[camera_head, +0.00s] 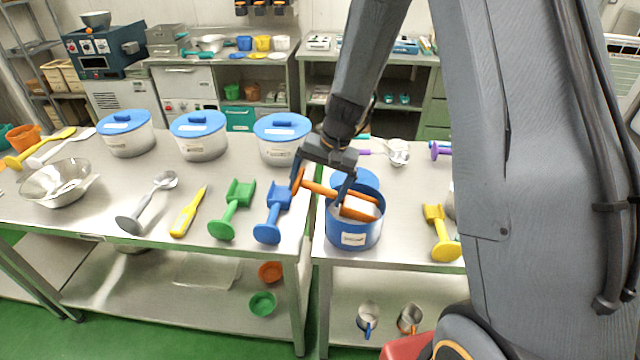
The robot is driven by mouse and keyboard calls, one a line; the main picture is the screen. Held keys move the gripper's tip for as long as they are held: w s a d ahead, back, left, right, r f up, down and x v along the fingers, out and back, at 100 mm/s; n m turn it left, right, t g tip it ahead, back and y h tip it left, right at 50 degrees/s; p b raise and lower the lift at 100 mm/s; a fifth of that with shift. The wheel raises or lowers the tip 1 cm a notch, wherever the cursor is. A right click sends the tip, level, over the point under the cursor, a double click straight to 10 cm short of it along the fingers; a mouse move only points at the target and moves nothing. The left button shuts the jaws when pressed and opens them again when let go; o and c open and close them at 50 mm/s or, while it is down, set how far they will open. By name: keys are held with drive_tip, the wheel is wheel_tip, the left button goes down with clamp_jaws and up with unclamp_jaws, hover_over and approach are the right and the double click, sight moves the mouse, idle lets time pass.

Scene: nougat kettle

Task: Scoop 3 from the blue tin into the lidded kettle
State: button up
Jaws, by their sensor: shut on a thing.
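The blue tin (342,234) with a white label stands open on the right-hand steel table, near its left front corner. My gripper (321,187) is above the tin's left rim and shut on the handle of an orange scoop (318,188). The scoop's head is at the tin's mouth, with pale material at it; I cannot tell whether this is in the scoop or behind it. A blue round lid or disc (357,178) shows behind the tin.
A yellow scoop (441,236) lies right of the tin. Blue (272,214) and green (231,210) scoops lie on the left table, with several blue-lidded white tubs (201,141) behind. A narrow gap separates the tables. A metal pot (398,152) is farther back.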

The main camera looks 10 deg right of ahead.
sight(301, 174)
drive_tip(key=shift+w+a+r+h+p, duration=0.2)
drive_tip(key=shift+a+r+h+p, duration=0.2)
drive_tip(key=shift+a+r, duration=0.05)
drive_tip(key=shift+w+a+r+g+h, duration=0.15)
drive_tip(key=shift+a+r+g+h, duration=0.15)
drive_tip(key=shift+a+h, duration=0.15)
drive_tip(key=shift+w+a+r+h, duration=0.25)
drive_tip(key=shift+a+r, duration=0.15)
drive_tip(key=shift+r, duration=0.1)
drive_tip(key=shift+w+a+r+h, duration=0.15)
drive_tip(key=shift+a+r+h, duration=0.05)
drive_tip(key=shift+a+r, duration=0.2)
drive_tip(key=shift+g+h, duration=0.4)
drive_tip(key=shift+w+a+r, duration=0.1)
drive_tip(key=shift+a+r, duration=0.05)
drive_tip(key=shift+r, duration=1.25)
drive_tip(key=shift+w+a+r, duration=0.1)
drive_tip(key=shift+r, duration=1.25)
drive_tip(key=shift+s, duration=0.1)
